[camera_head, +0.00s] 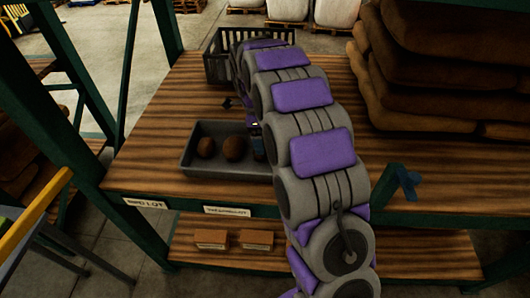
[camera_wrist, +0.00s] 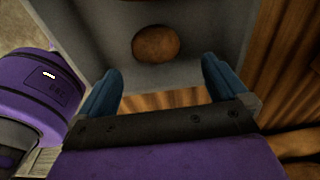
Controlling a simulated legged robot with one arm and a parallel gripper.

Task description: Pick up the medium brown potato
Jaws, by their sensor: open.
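Two brown potatoes lie in a grey tray (camera_head: 192,170) on the wooden table in the head view. The left potato (camera_head: 205,147) looks slightly smaller than the right potato (camera_head: 235,149). In the wrist view, one brown potato (camera_wrist: 156,43) lies on the grey tray floor (camera_wrist: 205,22); I cannot tell which of the two it is. My gripper (camera_wrist: 161,85) is open, its two blue fingers apart with nothing between them. The potato is beyond the fingertips, roughly centred between them. In the head view my arm mostly hides the gripper.
A dark slatted crate (camera_head: 217,67) stands at the table's back. Brown sacks (camera_head: 430,60) are stacked at the right. A small dark bluish item (camera_head: 258,142) shows at the tray's right end, partly behind my arm. Green posts frame the table. The tabletop left of the tray is bare.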

